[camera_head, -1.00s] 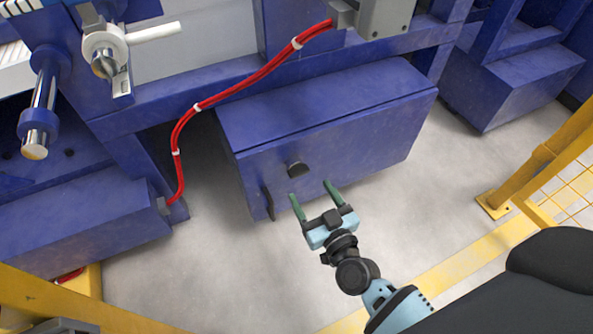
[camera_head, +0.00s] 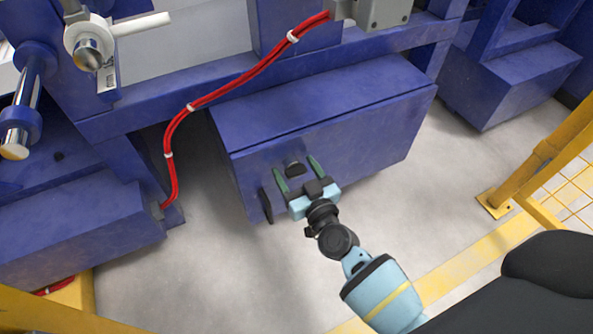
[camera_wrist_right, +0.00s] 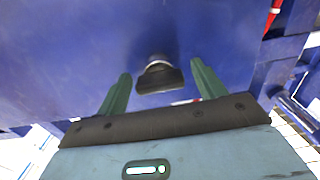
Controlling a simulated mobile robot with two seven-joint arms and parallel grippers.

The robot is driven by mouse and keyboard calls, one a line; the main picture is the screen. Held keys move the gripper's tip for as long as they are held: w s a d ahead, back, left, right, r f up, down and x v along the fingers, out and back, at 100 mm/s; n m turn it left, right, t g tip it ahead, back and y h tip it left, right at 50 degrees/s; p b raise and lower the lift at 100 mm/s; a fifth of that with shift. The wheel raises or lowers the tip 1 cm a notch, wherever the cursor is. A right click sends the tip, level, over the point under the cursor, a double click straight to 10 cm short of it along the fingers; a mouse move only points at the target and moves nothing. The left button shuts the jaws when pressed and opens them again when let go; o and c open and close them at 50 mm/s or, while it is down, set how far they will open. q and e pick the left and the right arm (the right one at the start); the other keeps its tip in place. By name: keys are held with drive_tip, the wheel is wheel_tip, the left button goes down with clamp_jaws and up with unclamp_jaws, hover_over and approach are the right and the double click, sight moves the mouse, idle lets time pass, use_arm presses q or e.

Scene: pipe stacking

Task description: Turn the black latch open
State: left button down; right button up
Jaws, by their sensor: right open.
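The black latch (camera_head: 295,169) sits on the front face of the blue box (camera_head: 390,130) under the machine frame. In the right wrist view the black latch (camera_wrist_right: 160,78) stands out from the blue face on a short light-coloured stem, its bar lying roughly level. My right gripper (camera_head: 296,170) is open, with its two green fingers pointing at the box. In the right wrist view the fingers of my right gripper (camera_wrist_right: 163,80) are on either side of the latch, with a gap on each side. My left gripper is not in view.
A black handle-like piece (camera_head: 267,205) is on the box's left edge, close to my right gripper. Red cables (camera_head: 230,85) run above and left of the box. Grey floor (camera_head: 240,270) lies open in front. A yellow frame (camera_head: 535,165) stands at the right.

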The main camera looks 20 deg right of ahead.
drive_tip(key=c, duration=1)
drive_tip(key=m+p, duration=0.1)
drive_tip(key=m, duration=1.1)
drive_tip(key=shift+m, duration=0.3)
drive_tip(key=m, duration=0.4)
drive_tip(key=shift+m+b, duration=0.3)
drive_tip(key=shift+m, duration=0.4)
drive_tip(key=shift+o, duration=0.2)
